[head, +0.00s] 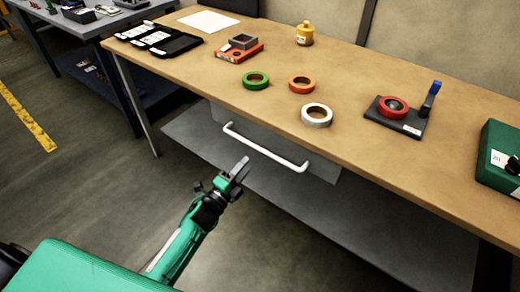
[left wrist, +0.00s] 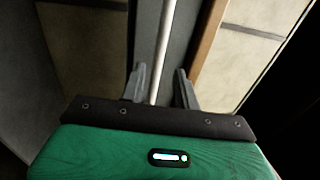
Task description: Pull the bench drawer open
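The bench drawer (head: 320,163) has a grey front under the wooden bench top and looks shut. Its white bar handle (head: 262,149) runs across the front. My left gripper (head: 240,166) is in front of the drawer, a little below the left part of the handle in the head view, with a visible gap to it. In the left wrist view, the two fingers (left wrist: 161,80) are spread and empty. The white handle bar (left wrist: 163,40) lines up between them there, beyond the tips. My right gripper is in neither view.
On the bench top (head: 215,75) lie green (head: 255,87), orange (head: 302,77) and white tape rolls (head: 316,122). A black stand with a red roll (head: 393,98) and a green case (head: 497,150) are at right. A grey lower shelf (head: 350,215) lies below the drawer.

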